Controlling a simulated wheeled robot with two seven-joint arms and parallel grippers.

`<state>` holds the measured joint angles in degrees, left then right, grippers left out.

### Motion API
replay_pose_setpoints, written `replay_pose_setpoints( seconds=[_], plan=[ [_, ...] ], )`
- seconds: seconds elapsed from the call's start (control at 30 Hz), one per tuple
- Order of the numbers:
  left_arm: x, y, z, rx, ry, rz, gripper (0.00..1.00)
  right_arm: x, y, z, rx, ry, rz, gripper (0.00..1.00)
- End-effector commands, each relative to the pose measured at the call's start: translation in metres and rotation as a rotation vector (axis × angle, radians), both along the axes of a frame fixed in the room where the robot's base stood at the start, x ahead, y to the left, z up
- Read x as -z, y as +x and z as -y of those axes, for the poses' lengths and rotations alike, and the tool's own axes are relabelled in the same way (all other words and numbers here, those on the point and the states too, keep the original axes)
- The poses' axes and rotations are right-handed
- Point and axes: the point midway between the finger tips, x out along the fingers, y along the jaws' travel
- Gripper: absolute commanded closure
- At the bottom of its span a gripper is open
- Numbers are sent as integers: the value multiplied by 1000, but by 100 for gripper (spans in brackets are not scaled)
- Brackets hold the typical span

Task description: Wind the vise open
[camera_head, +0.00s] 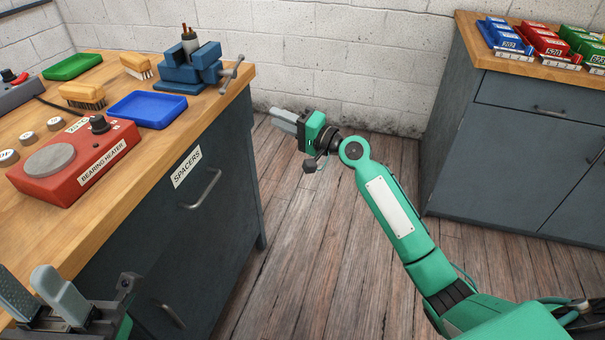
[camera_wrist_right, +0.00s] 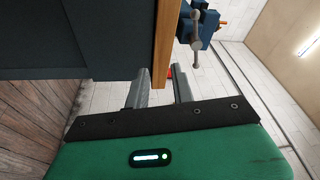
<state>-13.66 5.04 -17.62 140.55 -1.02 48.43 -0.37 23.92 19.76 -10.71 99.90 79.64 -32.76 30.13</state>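The blue vise (camera_head: 180,74) stands at the far right corner of the wooden bench. A dark cylindrical part with a copper-coloured tip (camera_head: 188,38) stands upright at its jaws. The grey vise handle (camera_head: 231,74) sticks out past the bench's right edge. In the right wrist view the vise (camera_wrist_right: 208,22) and its handle (camera_wrist_right: 195,45) are at the top. My right gripper (camera_head: 280,118) is open and empty, beyond the bench edge and lower than the handle, apart from it. Its two fingers also show in the right wrist view (camera_wrist_right: 160,88). My left gripper (camera_head: 28,282) is open and empty at the bottom left.
The bench holds a red bearing heater (camera_head: 75,165), a blue tray (camera_head: 147,109), a green tray (camera_head: 72,66) and two brushes. A drawer handle (camera_head: 205,190) sticks out of the cabinet front. A second cabinet (camera_head: 510,140) stands right. Floor between is clear.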

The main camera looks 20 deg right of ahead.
Motion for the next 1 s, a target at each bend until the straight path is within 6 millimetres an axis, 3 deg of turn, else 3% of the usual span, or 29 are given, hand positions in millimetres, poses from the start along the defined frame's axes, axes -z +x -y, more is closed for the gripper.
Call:
replay_pose_setpoints(
  seconds=[0.03,0.47,1.0],
  plan=[
    [-10,0,0,0,0,0,64,5,4,2,17,-15,-16,75],
    [-49,0,0,0,0,0,64,88,18,24,145,-174,-130,75],
    [-91,0,0,0,0,0,64,184,1,46,231,-385,-256,75]
  ],
)
